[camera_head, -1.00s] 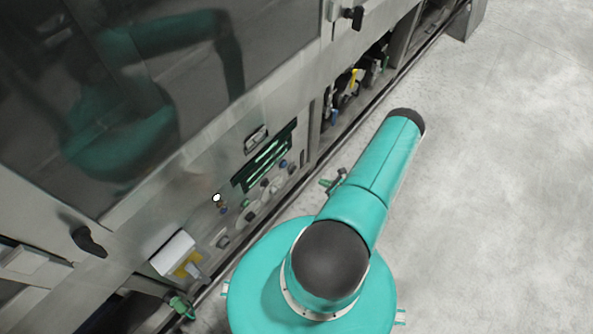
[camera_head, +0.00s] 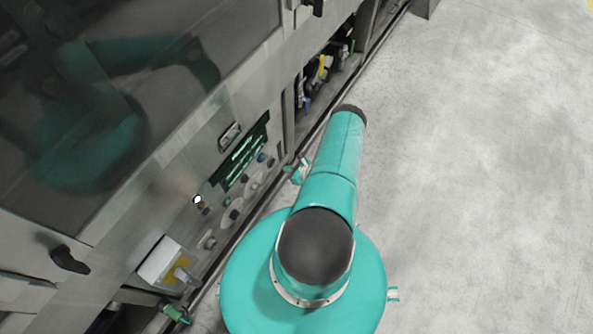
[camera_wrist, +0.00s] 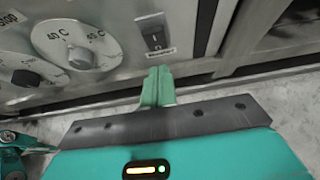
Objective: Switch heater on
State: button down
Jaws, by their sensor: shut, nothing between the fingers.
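A white temperature dial (camera_wrist: 80,48) is left of the switch, with another dial (camera_wrist: 25,78) further left. In the head view, the washer's control panel (camera_head: 215,215) lies left of my arm, below a large dark window (camera_head: 120,100). Open pale floor (camera_head: 480,180) is at right.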

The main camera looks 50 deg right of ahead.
aim_at(274, 161)
jog(key=shift+w+a+r, duration=0.1)
jog(key=shift+w+r, duration=0.15)
jog(key=shift+w, duration=0.7)
jog(key=shift+w+a+r, duration=0.1)
jog(key=shift+w+r, duration=0.1)
jog(key=shift+w, duration=0.75)
jog(key=shift+w+r+g, duration=0.4)
jog(key=shift+w+g, duration=0.2)
jog(key=shift+w, duration=0.05)
jog(key=shift+f, duration=0.15)
jog(key=shift+r, duration=0.85)
jog(key=shift+s, duration=0.1)
